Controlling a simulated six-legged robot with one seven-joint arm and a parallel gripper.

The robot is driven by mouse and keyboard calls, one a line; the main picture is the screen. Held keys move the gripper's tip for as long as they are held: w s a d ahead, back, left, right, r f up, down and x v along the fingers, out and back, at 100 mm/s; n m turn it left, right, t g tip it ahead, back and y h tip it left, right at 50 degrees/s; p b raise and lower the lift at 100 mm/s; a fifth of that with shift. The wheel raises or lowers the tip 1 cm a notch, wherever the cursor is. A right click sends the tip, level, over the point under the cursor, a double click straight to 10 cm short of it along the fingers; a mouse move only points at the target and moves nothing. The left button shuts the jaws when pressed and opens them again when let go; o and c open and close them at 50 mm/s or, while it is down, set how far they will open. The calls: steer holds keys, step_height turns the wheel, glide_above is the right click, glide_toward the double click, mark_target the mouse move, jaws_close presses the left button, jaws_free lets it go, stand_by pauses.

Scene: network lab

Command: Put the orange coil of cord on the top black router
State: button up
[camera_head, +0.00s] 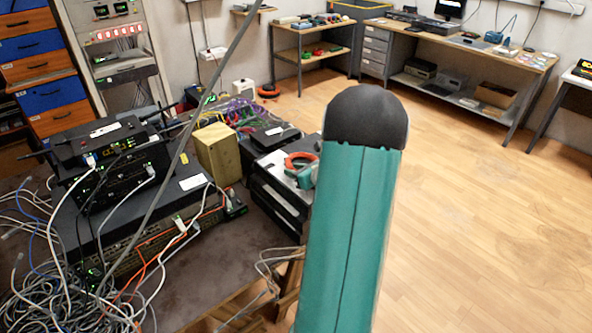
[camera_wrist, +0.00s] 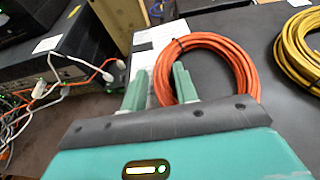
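The orange coil of cord (camera_head: 299,158) lies on a dark case near the middle of the head view. It shows larger in the wrist view (camera_wrist: 250,75), tied with a dark band. My gripper (camera_wrist: 160,72) is open, with its two teal fingers apart. The left rim of the coil appears between the fingers, and the right finger overlaps the ring in the picture. Whether they touch cannot be told. In the head view my gripper (camera_head: 305,178) is small and partly hidden by my arm. The top black router (camera_head: 100,139), with antennas, sits on the device stack at left.
A yellow coil (camera_wrist: 291,50) lies right of the orange one. A tan box (camera_head: 218,152) stands between the router stack and the coil. Loose cables (camera_head: 45,300) crowd the table's left side. A grey pole-like line crosses the head view before the stack.

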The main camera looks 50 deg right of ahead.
steer(key=shift+o, duration=0.6)
steer(key=shift+r, duration=0.1)
steer(key=shift+s+r, duration=0.15)
steer(key=v, duration=1.1)
steer(key=shift+s+r, duration=0.15)
steer(key=shift+s, duration=0.15)
steer(key=w+a+r+n+g+y, duration=0.25)
steer(key=a+n, duration=0.35)
steer(key=a, duration=0.3)
steer(key=w+a+r+n+g+y, duration=0.1)
steer(key=w+a+r+n+y, duration=0.15)
steer(key=a+n, duration=0.45)
steer(key=w+a+r+n+g+y, duration=0.2)
steer(key=w+a+n, duration=0.15)
steer(key=a, duration=0.85)
steer(key=s+a+r+n+g+h, duration=0.1)
steer(key=s+a+r+n+h, duration=0.1)
steer(key=s+a+n, duration=0.3)
steer(key=s+a+r+n+g+h, duration=0.1)
steer(key=s+a+n, duration=0.4)
steer(key=a+n, duration=0.6)
step_height(320, 180, up, 2)
steer(key=n+h, duration=0.1)
steer(key=n, duration=0.4)
steer(key=shift+s+a+r+h, duration=0.2)
steer(key=shift+h, duration=0.1)
steer(key=shift+n, duration=0.25)
